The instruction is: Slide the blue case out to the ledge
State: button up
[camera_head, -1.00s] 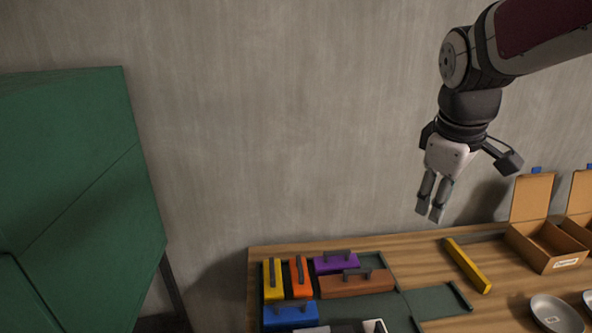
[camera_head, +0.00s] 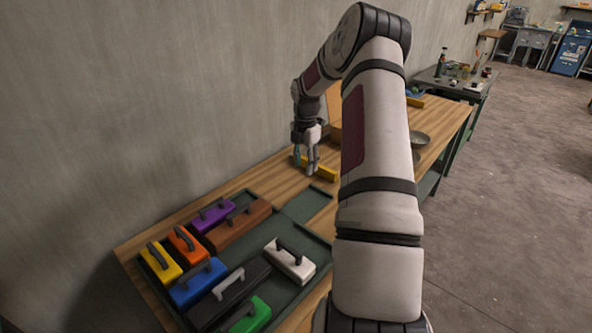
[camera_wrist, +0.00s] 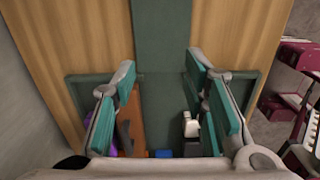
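The blue case (camera_head: 198,284), with a dark handle on top, sits in the green tray (camera_head: 318,248) on the table. In the head view it lies between the yellow and orange cases and the long black case. A narrower flat green section, likely the ledge (camera_head: 306,204), extends from the tray's far end. My gripper (camera_head: 306,168) is above the table near that section, well away from the blue case. In the wrist view my gripper (camera_wrist: 162,66) is open and empty, its teal-padded fingers apart. A small blue patch (camera_wrist: 163,153) shows at the bottom there, mostly hidden.
Purple (camera_head: 212,217), brown (camera_head: 238,226), orange (camera_head: 187,245), yellow (camera_head: 160,262), black (camera_head: 230,295), white (camera_head: 290,262) and green (camera_head: 250,316) cases crowd the tray. A yellow bar (camera_head: 327,173) lies near my gripper. A metal bowl (camera_head: 419,139) stands beyond my arm.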

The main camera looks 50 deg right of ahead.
jog(key=f, duration=0.2)
jog(key=p, duration=0.4)
send_over(194, 270)
jog(key=shift+a+r, duration=0.15)
jog(key=shift+r, duration=0.1)
notch_tip(194, 270, down, 7)
jog(key=shift+f+b, duration=0.15)
jog(key=shift+b, duration=1.05)
jog(key=shift+f, duration=0.1)
grip_shut()
